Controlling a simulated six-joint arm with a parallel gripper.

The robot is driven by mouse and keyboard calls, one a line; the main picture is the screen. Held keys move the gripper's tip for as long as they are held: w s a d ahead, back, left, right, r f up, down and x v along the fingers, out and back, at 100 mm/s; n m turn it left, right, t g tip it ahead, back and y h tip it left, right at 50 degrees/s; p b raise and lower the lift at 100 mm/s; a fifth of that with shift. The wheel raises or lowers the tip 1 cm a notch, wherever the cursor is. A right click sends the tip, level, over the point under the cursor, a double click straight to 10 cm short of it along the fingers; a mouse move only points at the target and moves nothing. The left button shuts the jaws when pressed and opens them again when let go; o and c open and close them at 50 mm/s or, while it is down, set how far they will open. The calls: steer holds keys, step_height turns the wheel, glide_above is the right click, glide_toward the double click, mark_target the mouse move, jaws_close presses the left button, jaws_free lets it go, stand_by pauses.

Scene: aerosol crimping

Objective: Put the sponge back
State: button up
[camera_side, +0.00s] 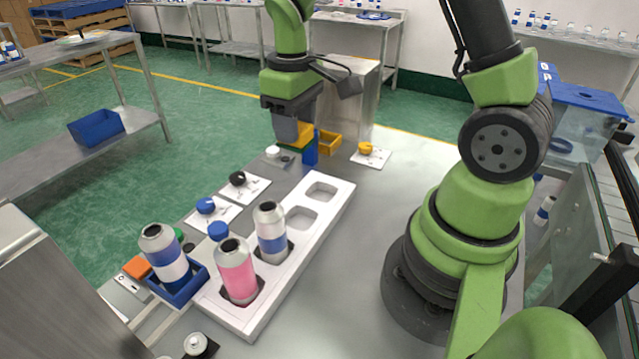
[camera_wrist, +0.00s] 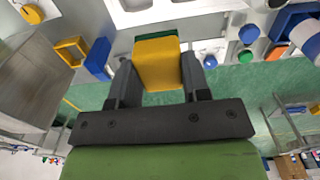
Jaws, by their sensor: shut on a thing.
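My gripper (camera_side: 293,136) is shut on the sponge, a yellow block with a green layer, and hangs over the far end of the table. The sponge (camera_wrist: 157,63) sits between my two fingers in the wrist view; its green layer shows along the far edge. In the side view only part of the sponge (camera_side: 305,131) shows beside the near finger. A small open yellow tray (camera_side: 329,144) stands just right of the gripper in the side view, apart from the sponge. Whether the sponge's underside touches anything is hidden.
A blue upright piece (camera_side: 311,152) stands close to the gripper. A white rack (camera_side: 325,213) holds a pink can (camera_side: 237,272) and a silver-blue can (camera_side: 270,232). Another can (camera_side: 165,254) stands in a blue holder. A yellow knob (camera_side: 365,148) sits on a white plate. Table right of the rack is clear.

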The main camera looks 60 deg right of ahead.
steer(key=s+d+f, duration=0.1)
steer(key=d+f, duration=0.2)
steer(key=d, duration=0.1)
steer(key=s+d+f, duration=0.1)
steer(key=d+f, duration=0.2)
steer(key=d, duration=0.1)
steer(key=s+d+f, duration=0.1)
steer(key=d+f, duration=0.2)
steer(key=d, duration=0.2)
steer(key=shift+f, duration=2.75)
steer(key=shift+f, duration=0.1)
steer(key=o, duration=0.5)
steer(key=shift+o, duration=0.3)
